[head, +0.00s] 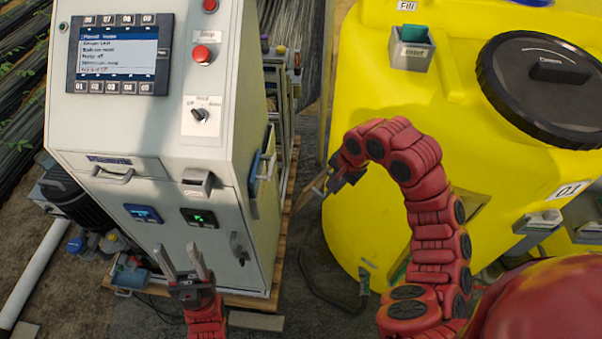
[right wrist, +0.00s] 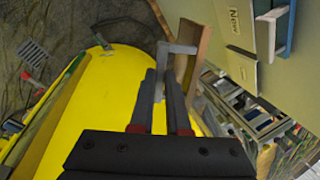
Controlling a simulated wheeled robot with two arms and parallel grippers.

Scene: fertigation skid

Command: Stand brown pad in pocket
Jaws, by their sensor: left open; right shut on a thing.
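The brown pad (right wrist: 202,45) is a thin upright board with a grey handle (right wrist: 180,48) in the right wrist view. My right gripper (right wrist: 162,98) is shut on that handle. In the head view the right gripper (head: 335,182) is between the white cabinet and the yellow tank, with the brown pad (head: 309,192) a narrow strip at its left, apart from the cabinet. A pocket (head: 263,178) on the cabinet's right side holds a blue piece. Another pocket (head: 411,59) on the tank top has a green piece in it. My left gripper (head: 188,268) is open and empty before the cabinet front.
The white cabinet (head: 130,200) has a screen, knobs and a small grey front holder (head: 197,182). The yellow tank (head: 365,235) has a black lid (head: 540,62). A dark hose (head: 322,285) lies on the floor between them.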

